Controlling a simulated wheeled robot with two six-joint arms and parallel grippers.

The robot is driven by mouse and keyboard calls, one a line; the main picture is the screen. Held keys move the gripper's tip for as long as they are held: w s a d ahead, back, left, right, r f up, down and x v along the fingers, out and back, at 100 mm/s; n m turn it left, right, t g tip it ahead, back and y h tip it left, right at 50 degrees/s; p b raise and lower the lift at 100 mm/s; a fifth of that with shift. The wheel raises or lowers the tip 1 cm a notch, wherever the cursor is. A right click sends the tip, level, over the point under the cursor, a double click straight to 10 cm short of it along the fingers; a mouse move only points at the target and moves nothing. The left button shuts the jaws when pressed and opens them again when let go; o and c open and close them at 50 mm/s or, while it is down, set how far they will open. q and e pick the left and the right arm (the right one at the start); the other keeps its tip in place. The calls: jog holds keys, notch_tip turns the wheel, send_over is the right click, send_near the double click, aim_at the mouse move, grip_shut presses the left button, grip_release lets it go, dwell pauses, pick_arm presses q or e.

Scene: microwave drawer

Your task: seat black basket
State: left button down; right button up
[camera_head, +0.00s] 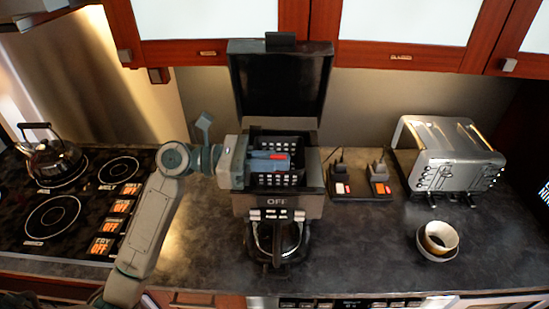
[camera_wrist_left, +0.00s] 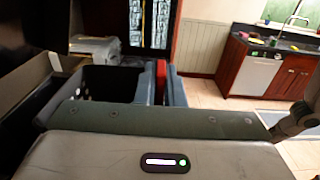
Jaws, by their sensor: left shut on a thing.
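The black basket (camera_head: 272,180) is a dark box with rows of light holes, at the top opening of the coffee maker (camera_head: 278,205). The coffee maker's black lid (camera_head: 279,85) stands open behind it. My left gripper (camera_head: 278,160) reaches in from the left across the basket, its blue-grey fingers shut on it around a red part. In the left wrist view the basket (camera_wrist_left: 95,84) shows left of the fingers (camera_wrist_left: 161,85). How deep the basket sits in the opening is hidden. My right gripper is not in view.
A glass carafe (camera_head: 277,240) stands at the coffee maker's front. A stove with a kettle (camera_head: 50,160) is at left. Cabinets hang above.

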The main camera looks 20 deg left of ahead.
pick_arm(q)
jog(key=shift+f, duration=0.7)
jog(key=c, duration=1.5)
grip_release()
jog(key=shift+o, duration=0.2)
